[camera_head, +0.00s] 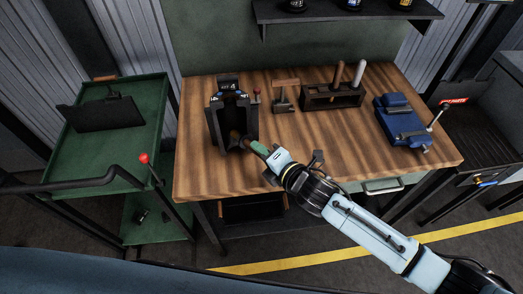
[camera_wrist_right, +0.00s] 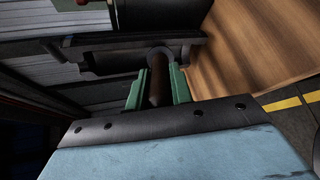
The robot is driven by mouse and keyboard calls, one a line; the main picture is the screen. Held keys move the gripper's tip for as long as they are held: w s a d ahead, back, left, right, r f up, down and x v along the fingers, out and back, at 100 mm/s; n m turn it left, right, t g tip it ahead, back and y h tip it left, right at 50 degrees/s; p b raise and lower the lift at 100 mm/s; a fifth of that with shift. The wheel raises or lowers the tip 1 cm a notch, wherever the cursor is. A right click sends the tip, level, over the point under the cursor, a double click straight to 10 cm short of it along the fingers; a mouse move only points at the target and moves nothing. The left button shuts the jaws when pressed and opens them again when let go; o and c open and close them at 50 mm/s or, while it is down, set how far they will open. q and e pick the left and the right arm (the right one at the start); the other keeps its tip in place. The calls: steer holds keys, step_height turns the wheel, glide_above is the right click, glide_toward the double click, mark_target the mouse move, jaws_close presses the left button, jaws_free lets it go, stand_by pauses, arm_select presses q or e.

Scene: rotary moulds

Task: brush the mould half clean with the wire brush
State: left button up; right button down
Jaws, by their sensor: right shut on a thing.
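The dark mould half (camera_head: 213,125) stands at the left of the wooden bench, its hollow facing the front. It also shows as a dark body across the top of the wrist view (camera_wrist_right: 105,62). My right gripper (camera_head: 256,147) is at the lower right of the hollow. In the wrist view its green fingers (camera_wrist_right: 156,92) are shut on a brown handle, which I take for the wire brush (camera_wrist_right: 157,78). The brush's far end is at the mould; its bristles are hidden, and I cannot tell whether they touch. My left gripper is not in view.
On the bench (camera_head: 330,155) stand a wooden-topped tool (camera_head: 285,92), a dark rack (camera_head: 330,97) with upright handles, and a blue vice (camera_head: 402,120). A green cart (camera_head: 150,120) holding a dark flat piece (camera_head: 104,114) stands left.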

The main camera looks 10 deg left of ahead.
steer(key=shift+s+d+p, duration=0.25)
steer(key=shift+s+p, duration=0.15)
steer(key=shift+s, duration=0.55)
steer(key=shift+s+d+p, duration=0.3)
steer(key=shift+s+p, duration=0.05)
steer(key=shift+s, duration=0.55)
steer(key=shift+s+d+p, duration=0.25)
steer(key=shift+s+p, duration=0.15)
steer(key=shift+s, duration=0.55)
steer(key=s, duration=0.3)
steer(key=shift+d+p, duration=0.4)
steer(key=shift+w, duration=0.1)
